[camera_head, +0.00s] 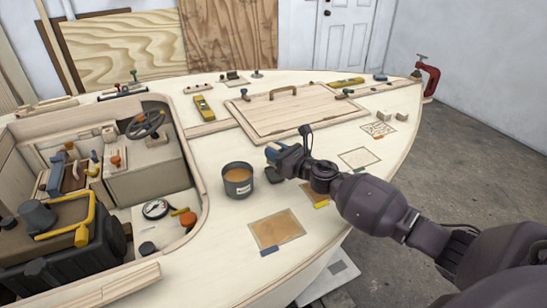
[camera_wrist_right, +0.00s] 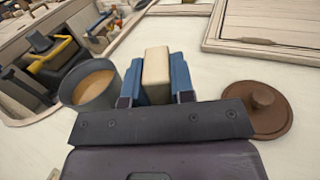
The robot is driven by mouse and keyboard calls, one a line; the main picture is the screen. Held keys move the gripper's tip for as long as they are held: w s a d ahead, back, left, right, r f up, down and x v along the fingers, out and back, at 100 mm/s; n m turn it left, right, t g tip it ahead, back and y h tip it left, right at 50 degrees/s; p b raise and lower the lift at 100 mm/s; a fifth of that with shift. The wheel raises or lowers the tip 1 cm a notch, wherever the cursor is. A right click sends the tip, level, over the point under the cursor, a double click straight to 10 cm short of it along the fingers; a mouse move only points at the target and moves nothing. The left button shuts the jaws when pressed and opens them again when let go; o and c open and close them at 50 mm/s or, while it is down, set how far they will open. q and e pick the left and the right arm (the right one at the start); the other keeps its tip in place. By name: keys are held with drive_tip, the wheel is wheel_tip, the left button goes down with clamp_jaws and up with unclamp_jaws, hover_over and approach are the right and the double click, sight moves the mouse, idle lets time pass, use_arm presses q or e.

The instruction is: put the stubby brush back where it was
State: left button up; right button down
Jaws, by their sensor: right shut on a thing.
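My right gripper (camera_head: 272,155) is over the pale deck, just right of a dark pot. In the right wrist view its blue fingers (camera_wrist_right: 156,80) are shut on a pale, block-shaped piece, which looks like the handle of the stubby brush (camera_wrist_right: 156,66). Its bristles do not show in the wrist view. A small dark shape (camera_head: 275,175) shows just below the fingers in the head view; I cannot tell whether it belongs to the brush. The pot (camera_head: 238,182) holds tan contents and also shows left of the fingers in the wrist view (camera_wrist_right: 92,88). My left gripper is not in view.
A brown round lid with a knob (camera_wrist_right: 258,108) lies right of the fingers. A hatch panel (camera_head: 290,112) with a handle is farther back. Framed patches (camera_head: 277,230) lie along the near deck. The open cockpit (camera_head: 150,175) is left. Deck around the pot is mostly clear.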

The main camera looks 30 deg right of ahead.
drive_tip(key=shift+f, duration=0.95)
drive_tip(key=shift+r, duration=0.3)
drive_tip(key=shift+f+b, duration=0.55)
drive_tip(key=shift+f, duration=0.15)
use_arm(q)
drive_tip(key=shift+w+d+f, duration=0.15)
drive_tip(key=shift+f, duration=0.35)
use_arm(e)
drive_tip(key=c, duration=1)
unclamp_jaws()
drive_tip(key=shift+r, duration=0.1)
